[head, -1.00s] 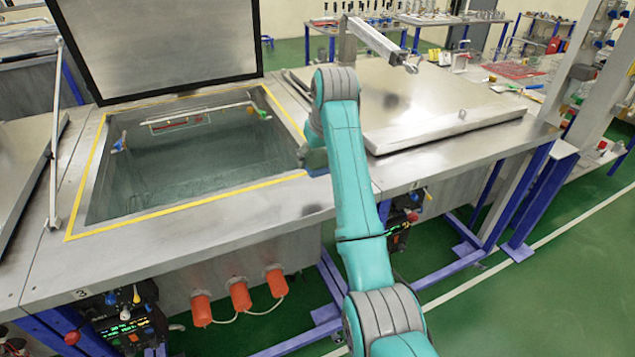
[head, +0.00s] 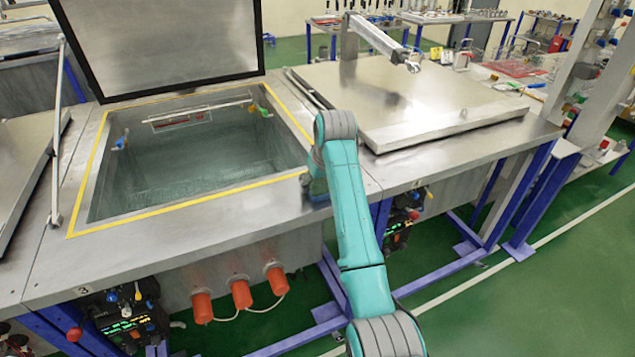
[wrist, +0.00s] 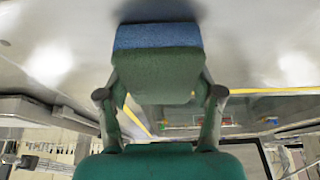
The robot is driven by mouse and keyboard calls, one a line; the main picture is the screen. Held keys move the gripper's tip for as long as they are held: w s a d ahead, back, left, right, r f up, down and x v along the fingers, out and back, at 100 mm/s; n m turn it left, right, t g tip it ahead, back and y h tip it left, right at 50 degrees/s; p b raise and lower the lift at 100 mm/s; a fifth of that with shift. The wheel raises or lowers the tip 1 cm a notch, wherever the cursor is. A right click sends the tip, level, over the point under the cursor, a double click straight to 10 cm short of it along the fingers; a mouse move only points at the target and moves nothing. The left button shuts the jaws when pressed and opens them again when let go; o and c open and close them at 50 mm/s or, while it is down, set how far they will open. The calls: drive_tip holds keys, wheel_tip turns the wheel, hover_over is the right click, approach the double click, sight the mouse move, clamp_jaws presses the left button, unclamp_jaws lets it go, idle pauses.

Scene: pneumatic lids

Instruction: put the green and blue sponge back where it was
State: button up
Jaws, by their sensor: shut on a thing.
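The green and blue sponge (wrist: 158,68) is between the fingers of my gripper (wrist: 160,88) in the wrist view. Its green side faces my wrist and its blue layer shows at the far side. My gripper is shut on it. Bare steel lies beyond the sponge, with a dark shadow close to its blue end; I cannot tell whether they touch. In the head view my arm's end is at the steel worktop (head: 235,222), by the right front corner of the open tank. My arm mostly hides the gripper and sponge there.
The open tank (head: 78,205) has a yellow border and holds water, with its lid (head: 160,45) raised behind. A closed steel lid (head: 425,100) lies to the right, with a grey strut (head: 380,40) above. Bare steel runs along the front.

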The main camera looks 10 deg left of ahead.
drive_tip(key=o, duration=1)
drive_tip(key=shift+r, duration=0.1)
drive_tip(key=v, duration=1.2)
drive_tip(key=shift+a, duration=0.1)
